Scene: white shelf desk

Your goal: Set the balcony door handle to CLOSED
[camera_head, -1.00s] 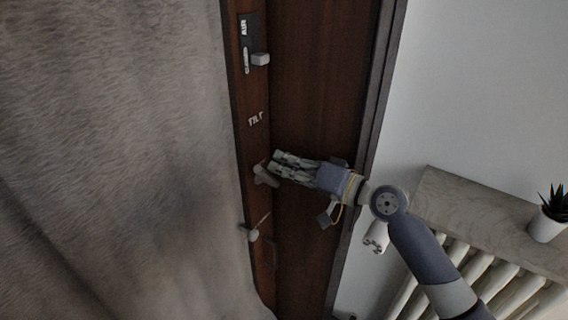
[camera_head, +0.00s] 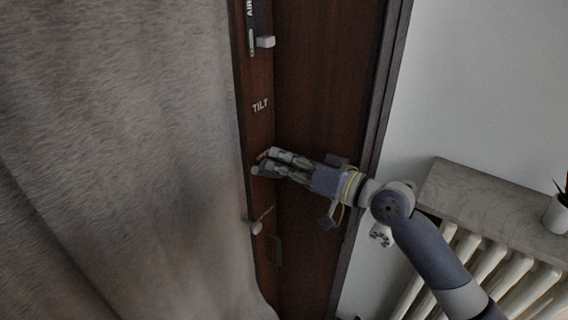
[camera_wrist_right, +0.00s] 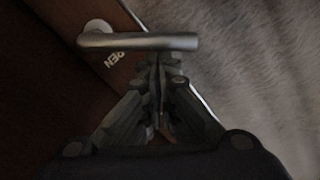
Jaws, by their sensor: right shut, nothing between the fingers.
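The door handle (camera_wrist_right: 150,41) is a metal lever, seen best in the right wrist view. Its round base (camera_wrist_right: 97,29) is at the upper left and the lever extends to the right. An "OPEN" label (camera_wrist_right: 115,60) sits on the brown frame beside it. In the head view only a small pale part of the handle (camera_head: 256,170) shows by my fingers. My right gripper (camera_head: 266,161) is shut and empty. Its fingertips (camera_wrist_right: 160,62) are right at the lever; I cannot tell whether they touch it. My left gripper is not in view.
A "TILT" label (camera_head: 260,105) and an "AIR" fitting (camera_head: 251,28) are higher on the frame. A pale knob or key (camera_head: 255,226) is below. A grey curtain (camera_head: 120,160) hangs close on the left. A sill (camera_head: 480,195) and radiator (camera_head: 490,265) are at right.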

